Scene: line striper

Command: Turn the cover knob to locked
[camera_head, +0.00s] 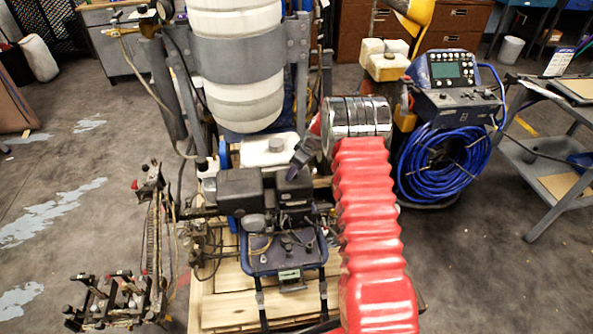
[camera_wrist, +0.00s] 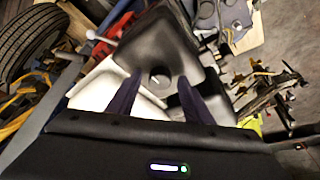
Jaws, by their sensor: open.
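The cover knob (camera_wrist: 159,77) is a small, round grey knob on a black engine cover (camera_wrist: 160,45) in the wrist view. My gripper (camera_wrist: 160,79) is open, with its two dark purple fingers apart and the knob between their tips in the picture. I cannot tell whether the fingers touch it or how high they are above it. In the head view my gripper (camera_head: 296,170) reaches in from the right over the black covers (camera_head: 240,188) on the engine. The knob cannot be made out there. No lock marking is readable.
A white tank (camera_head: 268,150) sits just behind the covers. A large white drum (camera_head: 236,60) stands behind it. A blue control panel (camera_head: 285,255) lies in front of the engine. A blue hose coil (camera_head: 440,165) and a metal cart (camera_head: 550,155) stand right. The floor at left is partly clear.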

